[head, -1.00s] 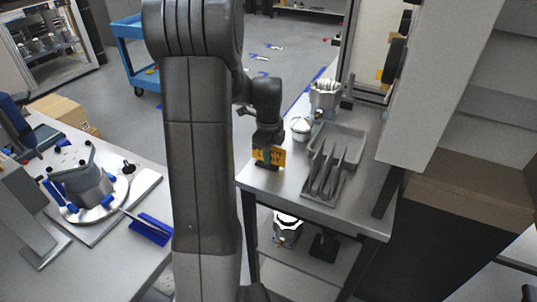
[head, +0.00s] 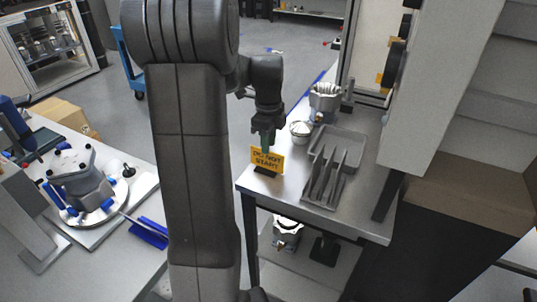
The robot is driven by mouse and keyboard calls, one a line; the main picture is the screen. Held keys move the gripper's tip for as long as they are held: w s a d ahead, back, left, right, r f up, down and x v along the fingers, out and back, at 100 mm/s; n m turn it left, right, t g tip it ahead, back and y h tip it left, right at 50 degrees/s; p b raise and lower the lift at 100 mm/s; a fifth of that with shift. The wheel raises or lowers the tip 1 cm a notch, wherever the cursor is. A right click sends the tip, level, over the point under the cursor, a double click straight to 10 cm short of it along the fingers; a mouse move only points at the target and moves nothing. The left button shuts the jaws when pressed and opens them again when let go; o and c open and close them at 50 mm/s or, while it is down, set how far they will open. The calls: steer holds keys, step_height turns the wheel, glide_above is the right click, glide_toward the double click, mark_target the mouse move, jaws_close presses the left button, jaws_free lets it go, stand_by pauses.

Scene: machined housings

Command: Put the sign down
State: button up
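The sign is a small yellow plate (head: 267,160) reading "DO NOT START" on a dark foot. It stands upright on the metal bench (head: 255,186), near its front left corner. My gripper (head: 267,142) points down just behind and above the sign's top edge, with a greenish fingertip part showing. The sign's face is uncovered. The fingertips are small and partly hidden, so I cannot tell their opening or whether they touch the sign.
A grey slotted tray (head: 330,175) lies right of the sign. A left table holds another housing (head: 82,180) on a round plate. A tall cabinet (head: 440,90) borders the bench's right.

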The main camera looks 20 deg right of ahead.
steer(key=shift+r, duration=2.75)
